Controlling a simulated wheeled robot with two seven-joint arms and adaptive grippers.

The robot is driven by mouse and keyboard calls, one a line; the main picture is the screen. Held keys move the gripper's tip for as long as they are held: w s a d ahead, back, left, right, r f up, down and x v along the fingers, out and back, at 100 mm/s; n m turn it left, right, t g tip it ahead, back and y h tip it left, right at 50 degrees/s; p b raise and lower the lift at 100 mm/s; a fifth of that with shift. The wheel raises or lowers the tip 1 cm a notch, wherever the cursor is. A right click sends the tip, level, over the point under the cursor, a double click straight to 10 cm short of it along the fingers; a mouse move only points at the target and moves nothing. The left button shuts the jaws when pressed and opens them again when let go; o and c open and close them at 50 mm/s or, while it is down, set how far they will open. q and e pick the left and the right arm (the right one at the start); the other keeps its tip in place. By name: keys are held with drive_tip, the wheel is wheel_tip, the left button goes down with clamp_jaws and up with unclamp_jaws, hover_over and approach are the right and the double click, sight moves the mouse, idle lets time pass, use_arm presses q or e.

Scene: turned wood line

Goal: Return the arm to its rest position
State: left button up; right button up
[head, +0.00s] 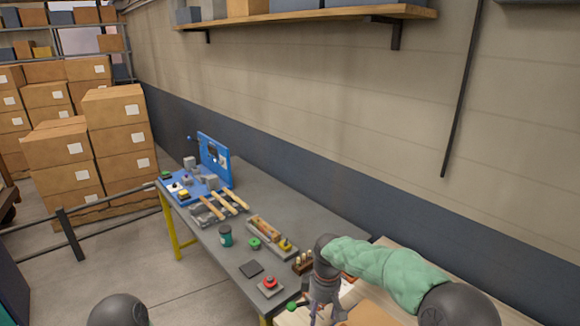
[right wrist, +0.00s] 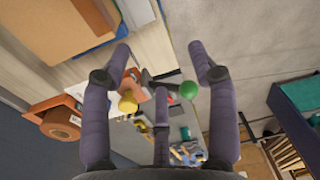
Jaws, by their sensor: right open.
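My right arm, in a green sleeve (head: 385,262), reaches over the near end of the grey workbench (head: 240,262) in the head view. My right gripper (head: 324,306) points down there, beside the green ball knob (head: 292,306). In the right wrist view my right gripper (right wrist: 160,62) has its purple-grey fingers spread apart with nothing held between them. The green ball knob (right wrist: 188,90) on a dark lever shows beyond the fingers, apart from them as far as I can tell. My left gripper is out of view.
A red button box (head: 269,286), a dark square pad (head: 251,268), a dark green jar (head: 225,237) and a tray of wooden parts (head: 285,250) stand on the bench. A pegged wooden block (head: 302,264) is close to my right gripper. The wall (head: 300,130) runs behind; floor (head: 190,285) is clear at left.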

drive_tip(key=s+f+m+y+b, duration=0.1)
drive_tip(key=s+f+m+b, duration=0.3)
drive_tip(key=f, duration=0.9)
drive_tip(key=s+f+m+y+b, duration=0.1)
drive_tip(key=s+f+y+b, duration=0.15)
drive_tip(key=s+f, duration=0.7)
drive_tip(key=s+f+m+b, duration=0.3)
drive_tip(key=s+f, duration=0.4)
drive_tip(key=f, duration=0.3)
drive_tip(key=s+d+f+m+b, duration=0.1)
drive_tip(key=s+f+m+b, duration=0.3)
drive_tip(key=s+f, duration=0.4)
wheel_tip(320, 180, down, 2)
drive_tip(key=shift+s+d+m+t+b, duration=0.15)
drive_tip(key=shift+s+m+t+b, duration=0.15)
drive_tip(key=shift+m, duration=0.1)
